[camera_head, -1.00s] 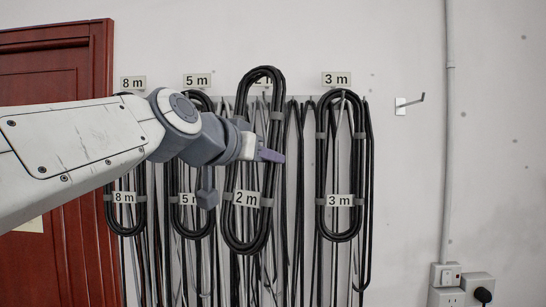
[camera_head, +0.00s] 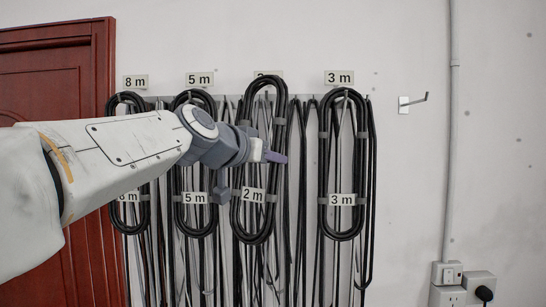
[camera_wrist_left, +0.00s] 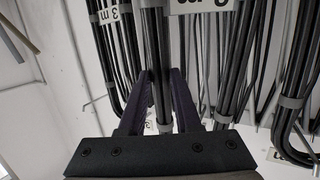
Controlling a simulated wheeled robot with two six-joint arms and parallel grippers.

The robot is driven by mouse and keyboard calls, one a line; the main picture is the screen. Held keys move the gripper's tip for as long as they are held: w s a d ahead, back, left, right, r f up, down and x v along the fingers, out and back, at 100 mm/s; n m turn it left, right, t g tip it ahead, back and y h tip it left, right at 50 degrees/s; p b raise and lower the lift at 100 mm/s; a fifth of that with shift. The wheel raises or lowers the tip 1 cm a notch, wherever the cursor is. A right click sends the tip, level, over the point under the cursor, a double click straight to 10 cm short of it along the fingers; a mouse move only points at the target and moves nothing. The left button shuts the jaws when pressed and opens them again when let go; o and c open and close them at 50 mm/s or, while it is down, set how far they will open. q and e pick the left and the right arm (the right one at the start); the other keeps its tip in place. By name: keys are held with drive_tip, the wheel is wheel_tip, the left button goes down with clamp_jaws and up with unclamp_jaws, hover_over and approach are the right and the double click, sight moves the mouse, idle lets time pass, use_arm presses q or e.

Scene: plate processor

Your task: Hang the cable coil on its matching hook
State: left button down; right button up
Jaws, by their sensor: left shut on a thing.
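The black cable coil (camera_head: 279,115) with a white 2 m tag (camera_head: 253,194) hangs upright in front of the wall, under a wall label (camera_head: 268,73) that its top mostly covers. My left gripper (camera_head: 275,157) is shut on the coil at mid-height. In the left wrist view the black strands (camera_wrist_left: 155,65) run between the two dark fingers (camera_wrist_left: 160,100). The hook behind the coil's top is hidden, so I cannot tell whether the coil rests on it. My right gripper is not in view.
Coils under the 8 m (camera_head: 135,81), 5 m (camera_head: 199,79) and 3 m (camera_head: 339,77) labels hang on either side, with loose cables between and behind them. An empty hook (camera_head: 413,102) is at right, near a conduit (camera_head: 453,150) and sockets (camera_head: 448,285). A red door (camera_head: 60,70) is at left.

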use_arm(q)
drive_tip(key=shift+w, duration=1.05)
drive_tip(key=shift+w+f+b, duration=0.35)
drive_tip(key=shift+f+b, duration=0.15)
drive_tip(key=shift+f, duration=0.05)
drive_tip(key=shift+w+f+b, duration=0.3)
drive_tip(key=shift+f+b, duration=0.2)
